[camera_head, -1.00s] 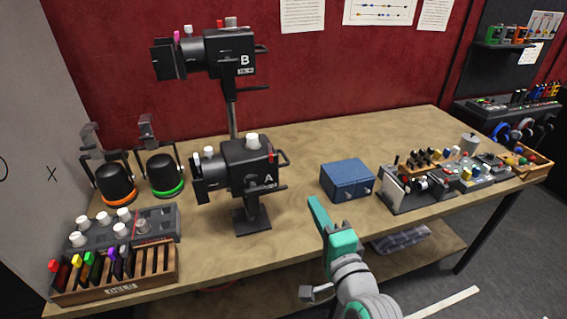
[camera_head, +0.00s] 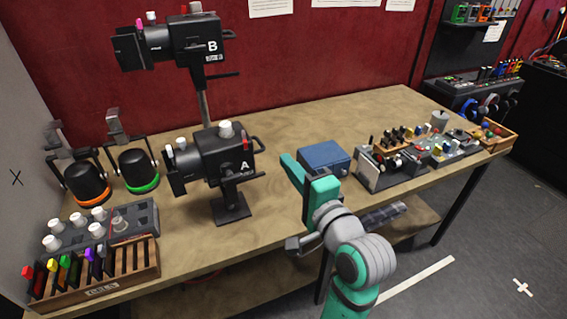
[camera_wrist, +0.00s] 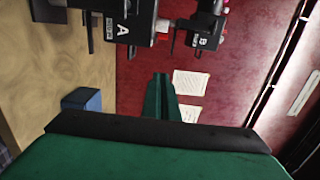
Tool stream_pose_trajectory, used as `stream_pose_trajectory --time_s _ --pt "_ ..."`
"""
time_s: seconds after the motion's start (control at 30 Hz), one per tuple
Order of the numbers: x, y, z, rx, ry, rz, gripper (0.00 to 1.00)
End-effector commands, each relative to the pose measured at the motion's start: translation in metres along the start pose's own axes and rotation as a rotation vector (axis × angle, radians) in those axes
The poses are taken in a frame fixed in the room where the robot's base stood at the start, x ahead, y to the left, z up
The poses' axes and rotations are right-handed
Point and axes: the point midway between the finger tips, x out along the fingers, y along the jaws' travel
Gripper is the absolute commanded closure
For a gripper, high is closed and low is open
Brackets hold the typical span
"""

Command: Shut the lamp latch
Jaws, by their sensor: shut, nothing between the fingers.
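Two black lamps stand on the wooden bench. Lamp A (camera_head: 222,161) is on a low stand, with white knobs on top and a small red piece on its right side. Lamp B (camera_head: 178,45) is higher on a pole behind it, with pink, white and red pieces on top. In the wrist view, lamp A (camera_wrist: 124,26) and lamp B (camera_wrist: 204,32) are at the top. I cannot tell which piece is the latch. My gripper (camera_head: 287,162) is shut and empty, to the right of lamp A and apart from it. Its fingers also show in the wrist view (camera_wrist: 161,82).
A blue box (camera_head: 325,157) sits just behind my gripper. Two round lamps, one orange-rimmed (camera_head: 87,183) and one green-rimmed (camera_head: 138,171), a knob panel (camera_head: 103,227) and a slotted rack (camera_head: 98,284) fill the left. Small devices (camera_head: 388,168) stand at right.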

Motion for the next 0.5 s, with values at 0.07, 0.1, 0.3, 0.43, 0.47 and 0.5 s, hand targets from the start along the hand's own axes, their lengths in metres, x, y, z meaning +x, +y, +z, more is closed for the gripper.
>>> stream_pose_trajectory --time_s 0.07,0.1,0.3,0.43,0.47,0.5 --pt "0.015 -0.001 0.001 0.0 -0.002 0.0 1.0" --pt "0.022 -0.001 0.001 0.0 -0.003 0.0 1.0" --pt "0.06 -0.001 0.001 -0.001 -0.003 0.0 1.0" --pt "0.082 -0.001 0.001 -0.002 -0.002 0.0 1.0" --pt "0.082 0.0 0.009 -0.003 -0.003 -0.001 1.0" --pt "0.083 0.0 0.015 -0.003 -0.003 0.0 1.0"
